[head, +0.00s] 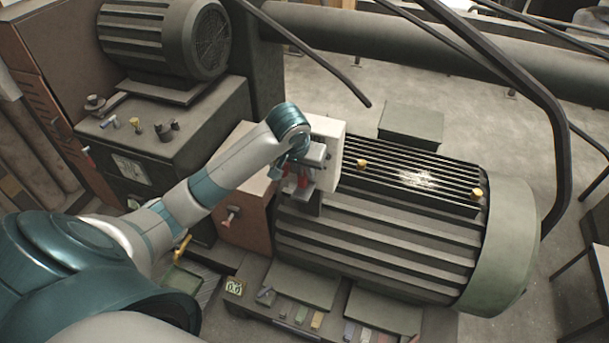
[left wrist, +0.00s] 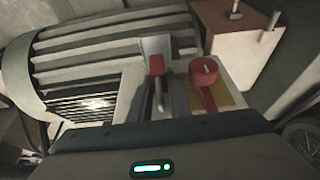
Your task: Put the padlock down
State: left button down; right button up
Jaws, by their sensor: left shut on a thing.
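My left gripper (head: 301,190) reaches in from the left to the small box beside the large ribbed motor. It is shut on the padlock (head: 303,181), a small red body. In the left wrist view the red padlock (left wrist: 157,64) shows between the fingers, with a grey metal bar below it in the picture. A red rotary handle (left wrist: 204,72) sits beside it on a yellowish plate, apart from the padlock in that view. The fingers hide part of the padlock, and I cannot tell whether it touches the box. My right gripper is not in view.
The large ribbed motor (head: 380,235) fills the space right of the gripper. A cabinet (head: 175,120) with knobs and a smaller motor (head: 165,38) stand at upper left. A dark bent pipe (head: 545,110) rises at right. A low shelf (head: 345,318) with small blocks lies in front.

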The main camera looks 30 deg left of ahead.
pick_arm(q)
jog(key=shift+f+p, duration=0.45)
jog(key=shift+f, duration=0.75)
jog(key=shift+f, duration=0.1)
jog(key=c, duration=1.6)
grip_release()
jog(key=shift+c, duration=0.2)
